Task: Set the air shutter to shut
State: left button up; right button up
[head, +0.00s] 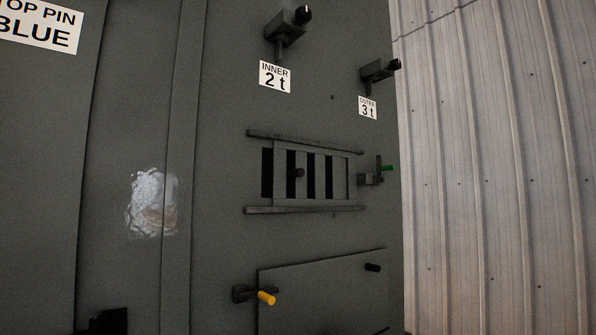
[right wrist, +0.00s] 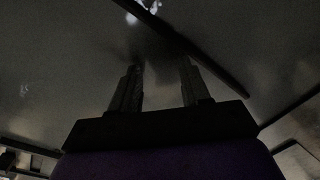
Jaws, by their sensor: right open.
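The air shutter (head: 325,176) is a slatted grey plate between an upper rail (head: 300,141) and a lower rail (head: 300,209) on the enclosure wall, in the head view. Dark open slots show between its slats. My left gripper is not in view.
A dark bar (right wrist: 205,58) crosses above the right fingers. Below the shutter is a flat panel (head: 320,295) with a yellow pin (head: 266,297) at its left. Labelled brackets for inner (head: 288,28) and outer (head: 376,72) stick out above. A dark object (head: 108,321) shows at lower left.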

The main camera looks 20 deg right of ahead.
notch_tip(320, 180, up, 22)
jog(key=s+a+n+y, duration=0.2)
jog(key=n, duration=0.6)
jog(key=n+t+h+p, duration=0.1)
jog(key=n+h, duration=0.1)
jog(key=n, duration=0.5)
send_near(305, 172)
jog(key=p+x, duration=0.6)
jog(key=x, duration=0.5)
jog(key=shift+a+r, duration=0.15)
jog(key=shift+a, duration=0.05)
jog(key=shift+w, duration=0.3)
jog(key=shift+c, duration=0.5)
jog(key=shift+s, duration=0.1)
grip_shut()
